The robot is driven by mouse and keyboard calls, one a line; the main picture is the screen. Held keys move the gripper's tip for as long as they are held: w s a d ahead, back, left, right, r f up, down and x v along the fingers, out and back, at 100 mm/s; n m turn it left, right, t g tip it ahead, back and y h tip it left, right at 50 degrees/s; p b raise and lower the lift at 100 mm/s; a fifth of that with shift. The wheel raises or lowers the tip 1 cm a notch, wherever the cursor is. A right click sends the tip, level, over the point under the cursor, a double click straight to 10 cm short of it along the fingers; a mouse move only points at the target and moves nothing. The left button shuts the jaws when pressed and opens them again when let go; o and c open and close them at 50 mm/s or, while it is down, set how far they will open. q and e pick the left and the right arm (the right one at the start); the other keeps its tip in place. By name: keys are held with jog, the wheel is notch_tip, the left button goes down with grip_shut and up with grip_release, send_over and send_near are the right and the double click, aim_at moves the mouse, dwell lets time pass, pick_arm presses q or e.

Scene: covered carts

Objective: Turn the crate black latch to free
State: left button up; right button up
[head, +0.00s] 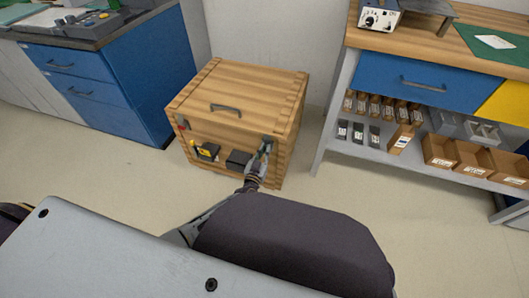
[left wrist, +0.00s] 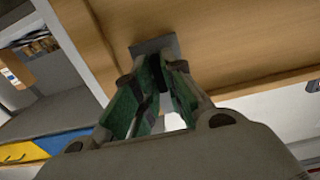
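The wooden crate (head: 240,93) stands on the floor with its lid down and a dark handle on top. Its front carries a yellow-and-black fitting (head: 207,150) at the left and a black block (head: 237,160) near the middle. My left gripper (head: 264,150) is at the front's right side, by a grey plate. In the left wrist view, the green-padded fingers (left wrist: 163,78) converge on the dark black latch (left wrist: 157,76) in front of the grey plate (left wrist: 155,45). They appear shut on it; the fingers hide much of the latch, so its angle is unclear. My right gripper is not in view.
A blue cabinet (head: 110,80) stands left of the crate. A workbench (head: 465,37) with a lower shelf of boxes (head: 470,157) stands to the right. A wall is close behind the crate. Open floor (head: 440,225) lies in front.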

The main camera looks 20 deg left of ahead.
pick_arm(q)
grip_shut()
jog(key=shift+n, duration=0.4)
jog(key=shift+a+f+n+b, duration=0.1)
jog(key=shift+n+b, duration=0.45)
jog(key=shift+n, duration=3.2)
jog(key=shift+a+f+n+b, duration=0.1)
jog(key=shift+n+b, duration=0.4)
jog(key=shift+n, duration=3.25)
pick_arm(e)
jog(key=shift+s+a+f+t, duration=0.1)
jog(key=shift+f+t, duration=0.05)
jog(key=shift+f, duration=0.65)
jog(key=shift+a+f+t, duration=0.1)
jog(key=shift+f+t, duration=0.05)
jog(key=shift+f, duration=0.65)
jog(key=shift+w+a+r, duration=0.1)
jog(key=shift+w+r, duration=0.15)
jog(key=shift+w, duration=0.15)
pick_arm(q)
jog(key=o, duration=0.6)
grip_release()
jog(key=shift+c, duration=0.2)
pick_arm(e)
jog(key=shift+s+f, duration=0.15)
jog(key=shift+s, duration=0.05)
